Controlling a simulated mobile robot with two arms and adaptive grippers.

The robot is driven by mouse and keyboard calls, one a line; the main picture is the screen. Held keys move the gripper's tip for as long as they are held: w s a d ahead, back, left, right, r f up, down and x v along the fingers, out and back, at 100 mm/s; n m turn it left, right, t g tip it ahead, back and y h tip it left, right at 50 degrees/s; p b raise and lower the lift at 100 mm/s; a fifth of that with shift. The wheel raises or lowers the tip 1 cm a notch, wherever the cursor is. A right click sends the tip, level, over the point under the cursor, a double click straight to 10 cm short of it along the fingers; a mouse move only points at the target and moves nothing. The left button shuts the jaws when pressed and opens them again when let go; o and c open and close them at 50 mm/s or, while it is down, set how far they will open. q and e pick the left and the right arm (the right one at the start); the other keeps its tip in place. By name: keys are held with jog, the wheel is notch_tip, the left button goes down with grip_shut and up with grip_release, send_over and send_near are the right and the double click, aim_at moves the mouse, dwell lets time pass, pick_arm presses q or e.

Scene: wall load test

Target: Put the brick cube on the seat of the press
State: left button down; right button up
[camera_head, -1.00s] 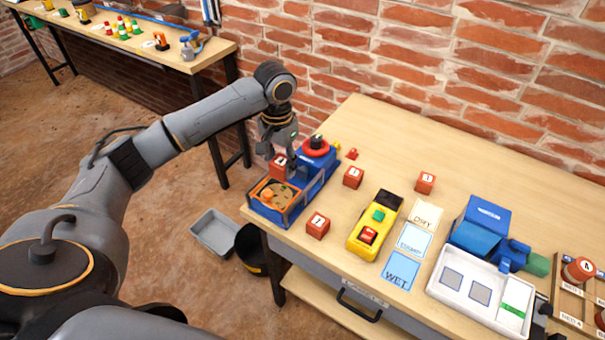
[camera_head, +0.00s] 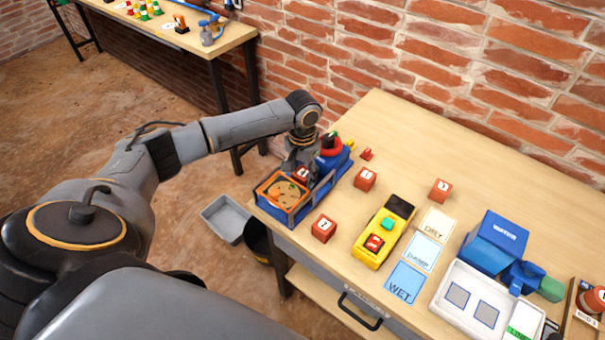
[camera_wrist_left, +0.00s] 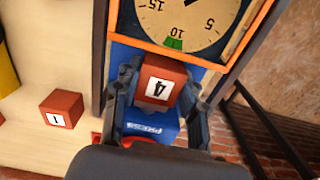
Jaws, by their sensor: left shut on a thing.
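The press (camera_head: 318,190) is a blue frame at the table's left end, with an orange-rimmed dial (camera_head: 283,191) at the front and a red ring at the back. My left gripper (camera_head: 300,168) is shut on a red brick cube (camera_head: 301,175) over the press, behind the dial. In the left wrist view the cube (camera_wrist_left: 162,84) shows a white label with a 4, between the two fingers. Blue press parts lie below and around it. The seat is hidden, so I cannot tell whether the cube touches it. My right gripper is not in view.
Other brick cubes stand nearby on the table (camera_head: 385,110): one (camera_head: 323,228) in front, one (camera_head: 365,179) right of the press and one (camera_head: 440,190) farther right. A yellow device (camera_head: 384,232), wet-to-dry cards (camera_head: 421,250) and a blue-and-white machine (camera_head: 490,240) stand further right.

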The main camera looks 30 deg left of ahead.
aim_at(302, 173)
pick_arm(q)
jog(key=shift+f, duration=0.25)
jog(key=c, duration=0.8)
grip_release()
jog(key=shift+o, duration=0.2)
jog(key=shift+r, duration=0.1)
notch_tip(302, 173, up, 12)
jog(key=b, duration=0.1)
